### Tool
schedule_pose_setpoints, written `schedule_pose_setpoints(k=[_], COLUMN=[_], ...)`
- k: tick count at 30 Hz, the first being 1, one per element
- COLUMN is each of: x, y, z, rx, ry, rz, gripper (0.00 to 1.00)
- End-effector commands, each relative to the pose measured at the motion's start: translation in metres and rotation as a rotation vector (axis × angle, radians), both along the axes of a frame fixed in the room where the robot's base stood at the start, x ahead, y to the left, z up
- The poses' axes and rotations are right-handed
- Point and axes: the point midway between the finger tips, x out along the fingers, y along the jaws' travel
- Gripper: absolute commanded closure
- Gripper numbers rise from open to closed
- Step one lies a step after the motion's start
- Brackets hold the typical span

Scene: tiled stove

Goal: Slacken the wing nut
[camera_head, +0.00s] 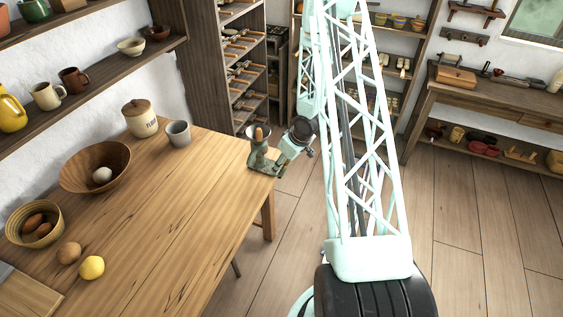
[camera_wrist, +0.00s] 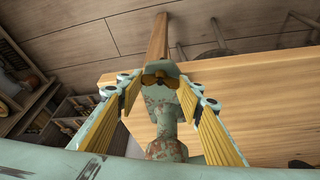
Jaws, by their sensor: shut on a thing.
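A worn green metal grinder (camera_head: 262,158) stands at the table's right edge in the head view, with a brown handle-like piece at its top. In the wrist view its chipped green body (camera_wrist: 165,120) runs along the table edge. The dark wing nut (camera_wrist: 155,78) sits at the end of the grinder's clamp, between my fingertips. My gripper (camera_wrist: 157,88) has yellow-padded fingers, one on each side of the wing nut, and is shut on it. In the head view my gripper (camera_head: 281,157) is beside the grinder at the table edge, and the wing nut is hidden there.
The wooden table (camera_head: 190,220) holds a large bowl (camera_head: 75,175), a flour jar (camera_head: 140,122), a grey cup (camera_head: 179,138), a small basket (camera_head: 52,232) and a lemon (camera_head: 92,267). A table leg (camera_wrist: 158,38) stands close to the clamp. Open floor (camera_head: 460,220) lies to the right.

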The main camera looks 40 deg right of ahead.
Motion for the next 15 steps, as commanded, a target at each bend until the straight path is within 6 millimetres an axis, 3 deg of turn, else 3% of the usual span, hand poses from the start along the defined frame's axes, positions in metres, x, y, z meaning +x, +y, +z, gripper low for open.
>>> schedule_pose_setpoints(k=[15], x=[-0.0006], y=[-0.0006], z=[0.0024], rx=[0.001], ry=[0.001], rz=[0.179], gripper=[0.77])
